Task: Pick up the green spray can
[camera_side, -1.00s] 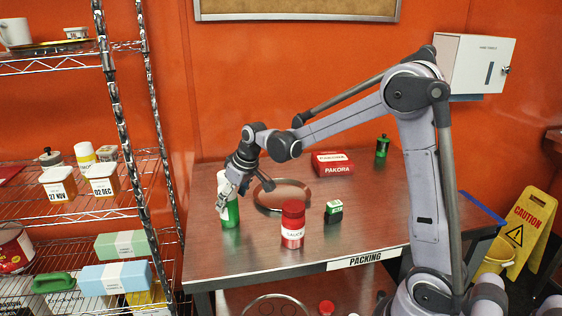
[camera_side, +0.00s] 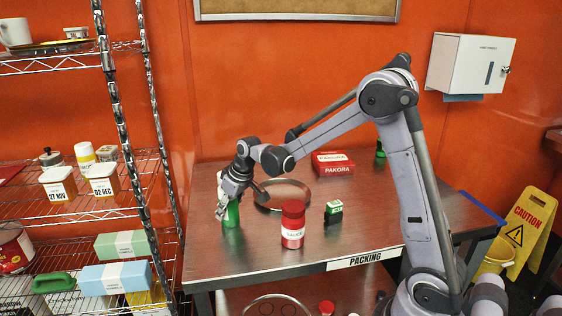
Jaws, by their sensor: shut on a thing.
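The green spray can (camera_side: 232,215) stands upright near the left end of the metal packing table. My gripper (camera_side: 226,208) comes down on it from above and is shut on its upper part. The fingers hide the can's top; the green lower body shows below them. The can's base appears to rest on the table, with no clear gap visible.
A red sauce can (camera_side: 292,224) stands to the right, a metal ring (camera_side: 284,208) lies behind it, and a small green-and-black box (camera_side: 333,212) stands further right. A red pakora box (camera_side: 333,163) lies at the back. Wire shelving (camera_side: 121,110) rises close on the left.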

